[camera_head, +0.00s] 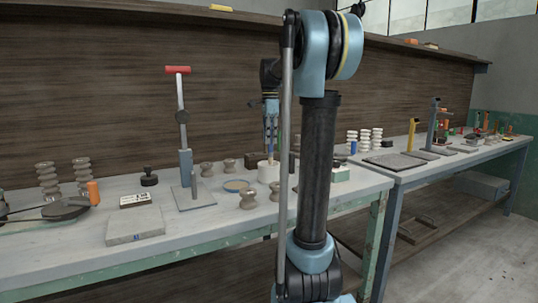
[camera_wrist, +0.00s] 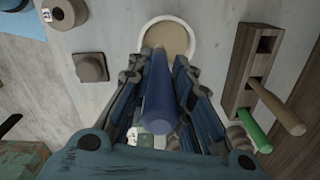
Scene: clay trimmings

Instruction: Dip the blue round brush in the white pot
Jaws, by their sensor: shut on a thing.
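My gripper (camera_head: 270,118) points down over the table and is shut on the blue round brush (camera_wrist: 159,95). In the wrist view the brush's blue handle lies between the two fingers (camera_wrist: 160,92) and runs toward the white pot (camera_wrist: 166,22). The pot is round, with a pale rim and tan contents. In the head view the pot (camera_head: 267,173) stands on the table directly below my gripper, and the brush's lower end reaches down to its mouth. I cannot tell how deep the tip is, as the handle hides it in the wrist view.
A wooden block (camera_wrist: 243,62) with a tan and a green handle stands right of the pot in the wrist view. A press with a red handle (camera_head: 178,70) stands to the left.

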